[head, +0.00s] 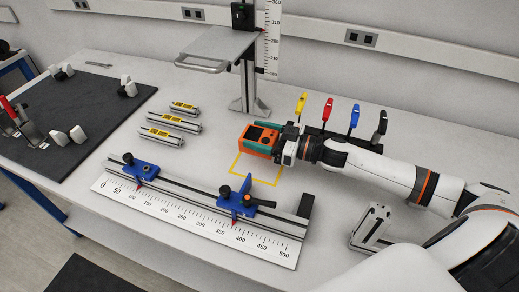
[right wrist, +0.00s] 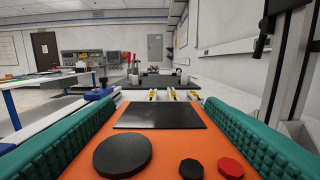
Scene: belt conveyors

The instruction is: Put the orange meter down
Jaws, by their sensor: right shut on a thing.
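In the right wrist view the meter's orange face (right wrist: 165,150) fills the lower part, with a black screen, a large black dial and a small red knob. My left gripper is not in view.
A ruler rail (head: 200,222) with blue sliders lies in front of the square. A stand with a shelf (head: 218,47) is behind. Coloured probes (head: 327,110) stand behind my right arm. Labelled metal bars (head: 168,137) lie left; a metal bracket (head: 371,226) stands front right.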

